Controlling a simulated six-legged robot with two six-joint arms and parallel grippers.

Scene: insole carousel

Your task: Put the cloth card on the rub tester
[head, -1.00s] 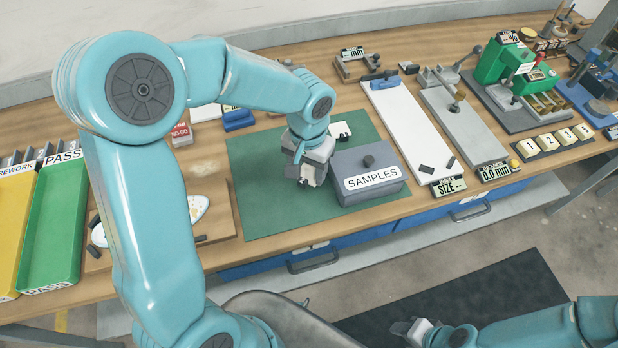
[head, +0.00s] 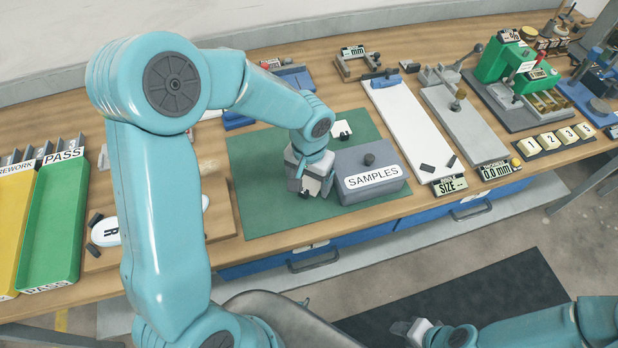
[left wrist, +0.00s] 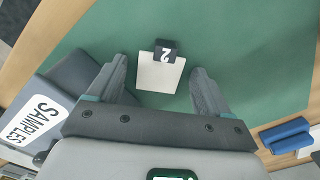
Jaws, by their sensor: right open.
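A small off-white card (left wrist: 158,76) with a dark tab marked 2 lies on the green mat (left wrist: 245,60) in the left wrist view. It lies between the spread fingers of my left gripper (head: 306,190), with a gap on both sides. The left gripper is open and points down, left of the grey SAMPLES box (head: 371,172). In the head view the gripper mostly hides this card. Another white card (head: 342,130) lies behind the box. My right gripper (head: 412,330) is open and empty, low over the floor. I cannot tell for sure which device is the rub tester.
A green lever machine (head: 507,65), a white-plate gauge (head: 397,120) and a grey gauge (head: 462,125) stand to the right. Numbered pads (head: 560,138) lie at the front right. Green (head: 52,225) and yellow (head: 12,225) trays are at left. The mat's front left is clear.

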